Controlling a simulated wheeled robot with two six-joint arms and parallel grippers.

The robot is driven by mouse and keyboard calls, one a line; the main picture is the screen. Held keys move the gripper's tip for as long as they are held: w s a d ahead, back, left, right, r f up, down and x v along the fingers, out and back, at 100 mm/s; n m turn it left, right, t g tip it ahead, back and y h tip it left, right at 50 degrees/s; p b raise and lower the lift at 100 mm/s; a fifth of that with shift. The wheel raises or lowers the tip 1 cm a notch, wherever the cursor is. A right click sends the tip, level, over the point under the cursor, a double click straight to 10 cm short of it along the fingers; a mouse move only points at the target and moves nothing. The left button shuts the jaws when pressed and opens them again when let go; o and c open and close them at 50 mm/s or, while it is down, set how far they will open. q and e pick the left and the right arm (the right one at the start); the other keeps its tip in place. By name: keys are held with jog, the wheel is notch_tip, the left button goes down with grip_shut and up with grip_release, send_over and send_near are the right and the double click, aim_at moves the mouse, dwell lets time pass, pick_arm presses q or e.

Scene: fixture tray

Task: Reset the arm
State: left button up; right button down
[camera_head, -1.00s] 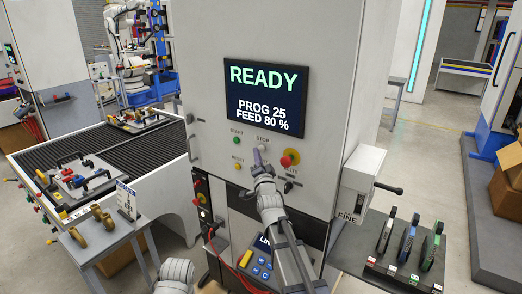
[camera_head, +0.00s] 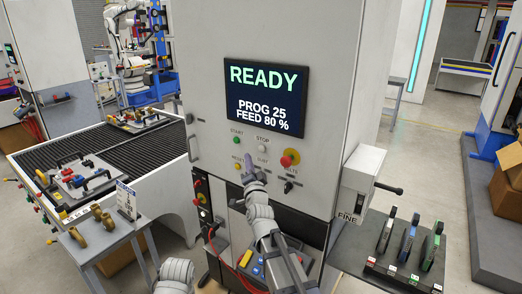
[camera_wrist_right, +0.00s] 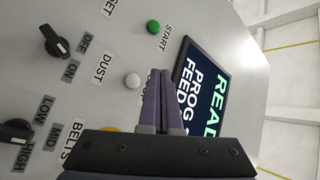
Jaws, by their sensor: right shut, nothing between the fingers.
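My right gripper (camera_head: 247,163) is in front of the machine's control panel (camera_head: 215,120), just below and left of the white STOP button (camera_head: 262,148). Its purple-grey fingers are shut and empty. In the right wrist view the shut fingers (camera_wrist_right: 162,85) point at the panel, with the white button (camera_wrist_right: 132,80) beside them and the green START button (camera_wrist_right: 153,27) beyond. I cannot tell how far the tips are from the panel. My left gripper is out of view; a grey part of my own arm shows at the bottom.
The screen (camera_head: 266,96) reads READY, PROG 25, FEED 80 %. A fixture tray (camera_head: 78,180) lies on the left table.

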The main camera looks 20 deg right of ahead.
dwell(0.5)
jog(key=s+a+f+n+g+y+b, duration=0.25)
jog(key=s+a+f+n+g, duration=0.25)
jog(key=a+f, duration=0.45)
jog(key=s+a+f+n+g+y+b, duration=0.25)
jog(key=s+a+f+n+g, duration=0.35)
jog(key=f, duration=0.7)
jog(key=s+f+n+g+h, duration=0.1)
jog(key=s+f+n+g, duration=0.1)
jog(key=s, duration=0.5)
jog(key=s+f+n+g+h+b, duration=0.1)
jog(key=s+f+n+g, duration=0.1)
jog(key=s+f+g, duration=0.2)
jog(key=s+f+n+g+h+b, duration=0.1)
jog(key=s+f, duration=0.4)
jog(key=s, duration=0.7)
jog(key=n+g, duration=0.1)
jog(key=g, duration=0.1)
jog(key=shift+a+f+g+h, duration=0.2)
jog(key=shift+f+g+h, duration=0.1)
jog(key=shift+f+g, duration=0.1)
jog(key=shift+d, duration=0.1)
